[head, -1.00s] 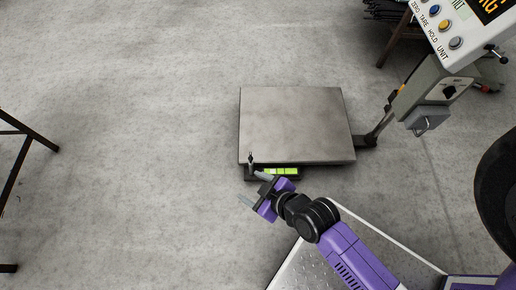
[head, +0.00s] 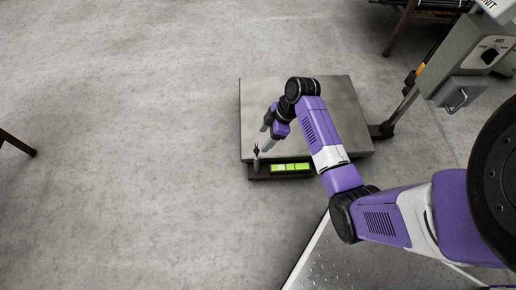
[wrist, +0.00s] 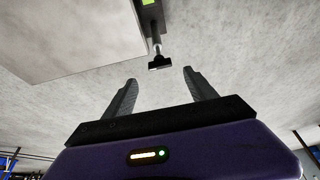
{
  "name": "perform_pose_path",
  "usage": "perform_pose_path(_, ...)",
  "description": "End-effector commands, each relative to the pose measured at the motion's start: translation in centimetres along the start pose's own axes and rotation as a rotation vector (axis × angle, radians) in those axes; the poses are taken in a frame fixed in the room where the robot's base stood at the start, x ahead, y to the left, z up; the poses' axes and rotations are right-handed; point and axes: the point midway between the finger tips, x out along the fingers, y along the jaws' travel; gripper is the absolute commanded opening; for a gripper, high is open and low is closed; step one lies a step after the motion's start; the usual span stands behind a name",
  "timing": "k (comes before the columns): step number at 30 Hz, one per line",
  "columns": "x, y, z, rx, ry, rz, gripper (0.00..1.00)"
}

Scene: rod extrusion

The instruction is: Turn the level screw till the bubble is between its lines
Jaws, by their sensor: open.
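The level screw (head: 256,152) is a small dark upright post with a T-shaped head at the scale's front left corner. The bubble level (head: 290,167) is a bright green vial in a dark housing to its right; a paler patch shows toward its left part, but its lines are too small to judge. My gripper (head: 263,139) is open and empty, close beside the screw. In the wrist view the screw's head (wrist: 160,63) lies just beyond the open fingertips (wrist: 160,75), roughly centred between them. A sliver of the green vial (wrist: 149,2) shows at the top edge.
The scale's grey platform (head: 330,95) lies behind the screw, partly beneath my arm. A post with a grey box (head: 460,92) stands at the right. A dark table leg (head: 17,143) shows at the far left. The concrete floor on the left is clear.

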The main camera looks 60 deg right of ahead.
Motion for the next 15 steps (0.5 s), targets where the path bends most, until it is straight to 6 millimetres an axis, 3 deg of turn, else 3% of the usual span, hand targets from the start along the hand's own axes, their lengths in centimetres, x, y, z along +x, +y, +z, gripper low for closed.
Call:
perform_pose_path(9, 5.2, -0.1, 0.1, 0.001, -0.001, 0.001, 0.65)
perform_pose_path(15, 6.7, 0.0, 0.0, 0.003, 0.000, 0.003, 0.65)
